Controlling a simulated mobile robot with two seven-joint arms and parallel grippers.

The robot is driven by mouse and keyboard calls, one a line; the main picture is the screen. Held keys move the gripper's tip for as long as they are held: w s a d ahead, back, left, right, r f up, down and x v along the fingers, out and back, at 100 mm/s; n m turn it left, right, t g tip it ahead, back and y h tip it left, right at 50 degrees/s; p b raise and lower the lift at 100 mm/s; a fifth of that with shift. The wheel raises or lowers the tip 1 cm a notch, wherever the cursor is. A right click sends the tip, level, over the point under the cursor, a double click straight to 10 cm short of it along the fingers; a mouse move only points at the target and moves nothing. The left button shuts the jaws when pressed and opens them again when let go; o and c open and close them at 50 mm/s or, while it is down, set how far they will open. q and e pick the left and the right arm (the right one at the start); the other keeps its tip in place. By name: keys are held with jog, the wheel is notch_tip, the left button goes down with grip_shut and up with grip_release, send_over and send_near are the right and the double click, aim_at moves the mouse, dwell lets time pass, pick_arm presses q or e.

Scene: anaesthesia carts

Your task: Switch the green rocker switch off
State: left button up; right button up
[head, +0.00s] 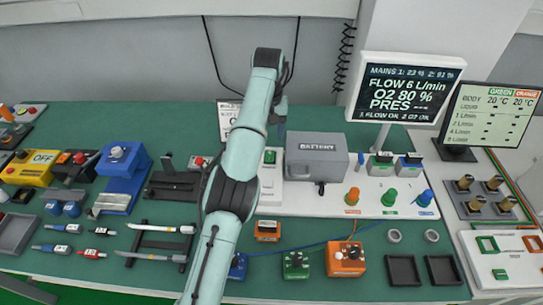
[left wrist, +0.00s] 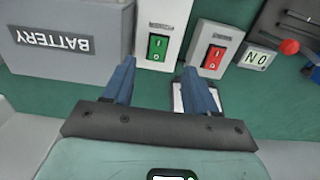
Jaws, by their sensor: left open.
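The green rocker switch (left wrist: 158,47) sits on a white housing in the left wrist view, between the grey battery box and a red rocker switch (left wrist: 213,57). In the head view the green rocker (head: 270,157) shows just right of my arm. My left gripper (left wrist: 158,68) is open and empty. In the wrist view its two blue fingers point toward the switches, with the green rocker beyond the gap between them. In the head view the left gripper (head: 281,130) hangs above and behind the green switch, apart from it. My right gripper is not in view.
The grey battery box (head: 317,157) stands close to the right of the green switch in the head view. A red-knobbed lever (left wrist: 289,47) and a small sign (left wrist: 258,58) are beside the red switch. My left arm hides part of the table.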

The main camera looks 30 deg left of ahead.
aim_at(270, 160)
pick_arm(q)
notch_tip(270, 160, down, 9)
jog(key=b, duration=0.5)
jog(key=shift+r, duration=0.1)
jog(key=shift+w+f+b, duration=0.1)
jog(key=shift+f+b, duration=0.2)
jog(key=shift+f, duration=0.35)
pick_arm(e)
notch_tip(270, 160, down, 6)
pick_arm(q)
jog(key=shift+c, duration=0.3)
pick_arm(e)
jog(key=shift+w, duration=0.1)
